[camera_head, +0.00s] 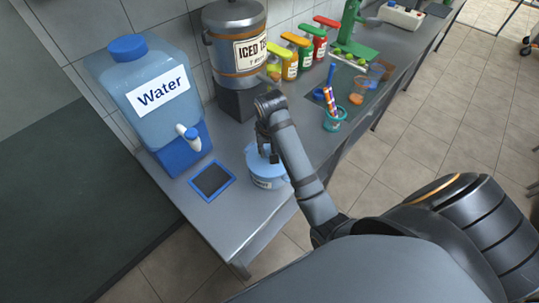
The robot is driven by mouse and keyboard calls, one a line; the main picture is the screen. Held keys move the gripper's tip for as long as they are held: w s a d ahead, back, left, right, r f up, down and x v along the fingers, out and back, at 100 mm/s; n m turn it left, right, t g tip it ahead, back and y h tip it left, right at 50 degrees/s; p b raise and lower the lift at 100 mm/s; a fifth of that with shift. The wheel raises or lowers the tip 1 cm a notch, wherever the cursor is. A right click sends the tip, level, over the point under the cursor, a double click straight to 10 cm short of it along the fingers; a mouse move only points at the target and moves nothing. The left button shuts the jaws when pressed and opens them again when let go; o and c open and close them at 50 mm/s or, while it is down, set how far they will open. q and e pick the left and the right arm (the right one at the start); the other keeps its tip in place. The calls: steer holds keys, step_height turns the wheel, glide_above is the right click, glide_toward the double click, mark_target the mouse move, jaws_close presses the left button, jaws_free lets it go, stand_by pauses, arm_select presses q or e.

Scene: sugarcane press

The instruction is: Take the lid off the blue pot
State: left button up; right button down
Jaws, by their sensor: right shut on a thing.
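The blue pot (268,182) stands on the grey counter, near its front edge. Its light blue lid (257,159) appears to sit on top, partly hidden by my right gripper. My right gripper (266,153) reaches down over the pot and is shut on the lid, at its top. My arm hides part of the pot's right side. My left gripper is not in view.
A water dispenser (157,100) and a blue-framed dark pad (212,180) are left of the pot. An iced tea urn (236,42) stands behind on a dark block. A teal cup (334,121) and several colored bottles are farther right along the counter (237,215).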

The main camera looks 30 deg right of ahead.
mark_target(269, 150)
steer(key=shift+r, duration=0.35)
step_height(269, 150, up, 3)
steer(key=shift+w+f+p, duration=0.1)
steer(key=shift+f+p, duration=0.05)
steer(key=shift+p, duration=0.9)
steer(key=s+d+r+p, duration=0.6)
steer(key=s+d+r, duration=0.2)
steer(key=d, duration=0.3)
steer(key=shift+d+r, duration=0.25)
steer(key=shift+r, duration=0.55)
